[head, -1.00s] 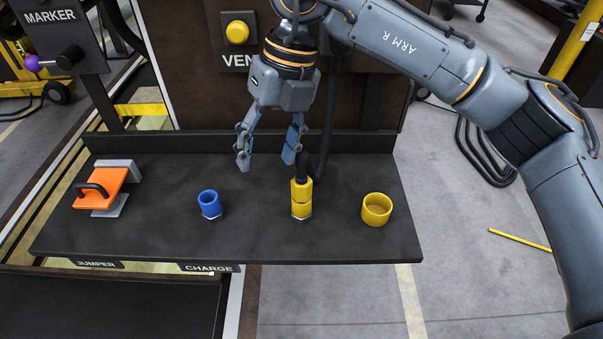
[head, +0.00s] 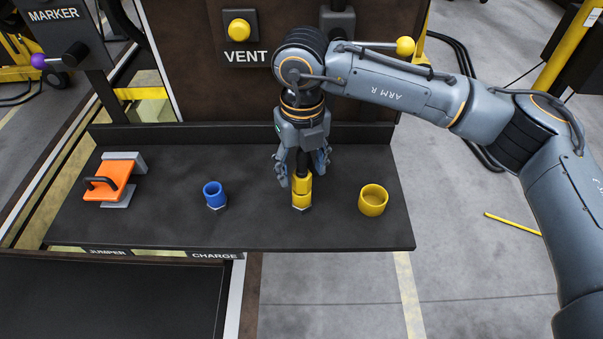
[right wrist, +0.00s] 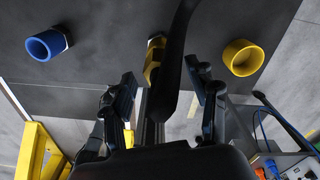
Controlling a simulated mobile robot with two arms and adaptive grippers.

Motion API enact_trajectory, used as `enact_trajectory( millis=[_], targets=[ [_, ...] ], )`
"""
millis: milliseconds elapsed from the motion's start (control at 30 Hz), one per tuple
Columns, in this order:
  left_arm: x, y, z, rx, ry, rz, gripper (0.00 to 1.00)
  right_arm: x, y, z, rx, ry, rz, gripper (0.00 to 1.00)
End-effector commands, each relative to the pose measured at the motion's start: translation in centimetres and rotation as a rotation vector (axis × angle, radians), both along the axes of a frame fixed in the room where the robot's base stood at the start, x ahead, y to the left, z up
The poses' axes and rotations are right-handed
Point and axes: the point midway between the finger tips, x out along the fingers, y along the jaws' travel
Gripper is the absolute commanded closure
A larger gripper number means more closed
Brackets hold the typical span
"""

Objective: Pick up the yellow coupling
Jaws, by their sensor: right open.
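The yellow coupling (head: 301,198) stands upright on the dark shelf, with a black hose rising from its top. My right gripper (head: 303,172) points down over it, its two fingers open on either side of the hose and the coupling's top. In the right wrist view the yellow coupling (right wrist: 154,55) shows beyond and between the open fingers (right wrist: 166,88), partly hidden by the black hose. The fingers look apart from it. My left gripper is in no view.
A blue fitting (head: 214,195) stands left of the coupling and an open yellow cup (head: 373,200) right of it. An orange clamp-like piece (head: 109,182) lies at the shelf's left. The shelf (head: 255,228) is bare in front. A panel marked VENT (head: 245,57) rises behind.

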Motion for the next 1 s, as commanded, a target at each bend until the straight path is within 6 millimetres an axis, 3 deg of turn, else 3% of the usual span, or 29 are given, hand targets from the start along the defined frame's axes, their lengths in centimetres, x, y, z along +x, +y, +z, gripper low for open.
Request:
enact_trajectory(
  millis=[67, 233, 467, 767, 1000],
  targets=[
    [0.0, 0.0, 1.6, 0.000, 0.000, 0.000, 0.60, -0.2, 0.1, -0.6, -0.001, 0.004, 0.000, 0.41],
    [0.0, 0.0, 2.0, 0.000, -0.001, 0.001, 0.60, -0.1, 0.1, -2.7, 0.001, 0.001, 0.000, 0.41],
    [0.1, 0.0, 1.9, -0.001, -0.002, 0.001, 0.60, 0.0, 0.1, -3.1, 0.001, -0.001, 0.000, 0.41],
    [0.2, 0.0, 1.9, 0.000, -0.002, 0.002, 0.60, 0.0, 0.1, -3.0, 0.001, -0.001, 0.000, 0.98],
    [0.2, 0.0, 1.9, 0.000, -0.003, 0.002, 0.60, 0.0, 0.1, -2.9, 0.002, -0.001, 0.000, 1.00]
  ],
)
